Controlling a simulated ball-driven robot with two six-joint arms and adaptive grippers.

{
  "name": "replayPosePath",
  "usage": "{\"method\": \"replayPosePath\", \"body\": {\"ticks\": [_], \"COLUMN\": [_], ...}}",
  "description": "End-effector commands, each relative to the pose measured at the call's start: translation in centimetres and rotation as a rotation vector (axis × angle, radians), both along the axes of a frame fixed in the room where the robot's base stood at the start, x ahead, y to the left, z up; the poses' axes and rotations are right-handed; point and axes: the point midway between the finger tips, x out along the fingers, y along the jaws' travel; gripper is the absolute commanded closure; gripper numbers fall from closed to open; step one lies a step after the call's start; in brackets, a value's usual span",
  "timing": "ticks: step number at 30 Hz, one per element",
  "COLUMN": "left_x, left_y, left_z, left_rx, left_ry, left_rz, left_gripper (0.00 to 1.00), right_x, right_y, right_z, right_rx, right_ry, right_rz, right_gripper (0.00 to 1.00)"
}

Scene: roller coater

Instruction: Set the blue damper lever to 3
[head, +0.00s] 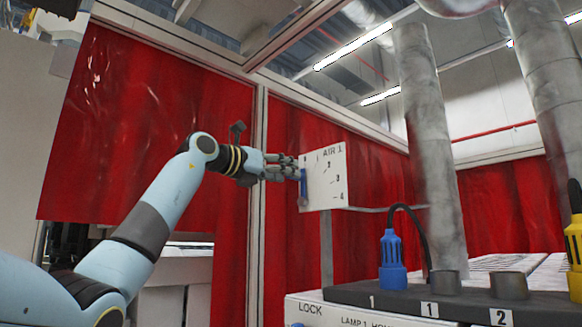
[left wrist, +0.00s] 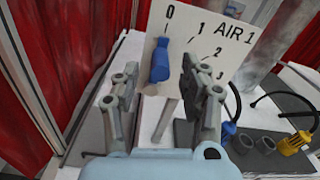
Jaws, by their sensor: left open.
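The blue damper lever (head: 303,187) is on the left part of a white plate (head: 324,190) marked AIR 1, with numbered marks in an arc. In the left wrist view, the blue lever (left wrist: 160,62) points up toward the 0 mark. My left gripper (head: 294,168) reaches the plate's left edge. In the left wrist view, its two fingers (left wrist: 160,80) are apart, one on each side of the lever in the picture. I cannot tell whether they touch it. My right gripper is not in view.
A blue plug (head: 393,262) and a yellow plug (head: 574,255) stand on a dark numbered panel (head: 390,296) at the lower right, beside grey sockets. Tall metal ducts (head: 428,140) rise behind. Red curtains (head: 110,120) and a frame post (head: 258,200) stand behind my arm.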

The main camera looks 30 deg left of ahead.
Motion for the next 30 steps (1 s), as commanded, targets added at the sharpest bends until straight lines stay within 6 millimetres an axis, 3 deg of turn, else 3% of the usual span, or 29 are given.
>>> {"method": "replayPosePath", "body": {"ticks": [6,16,26,30], "left_x": [2.3,2.6,2.5,2.5], "left_y": [-0.8,-0.9,-0.9,-0.9], "left_z": [0.1,-0.1,-0.1,-0.1], "left_rx": [-0.001,0.000,0.000,0.000], "left_ry": [0.000,0.000,0.000,0.000], "left_rz": [-0.001,-0.001,-0.001,-0.001], "left_gripper": [0.56,0.57,1.00,1.00], "right_x": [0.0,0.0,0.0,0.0], "right_y": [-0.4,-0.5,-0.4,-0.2], "right_z": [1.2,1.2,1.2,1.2], "right_rx": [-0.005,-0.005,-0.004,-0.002], "right_ry": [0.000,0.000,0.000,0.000], "right_rz": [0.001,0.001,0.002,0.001], "right_gripper": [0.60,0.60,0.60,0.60]}}
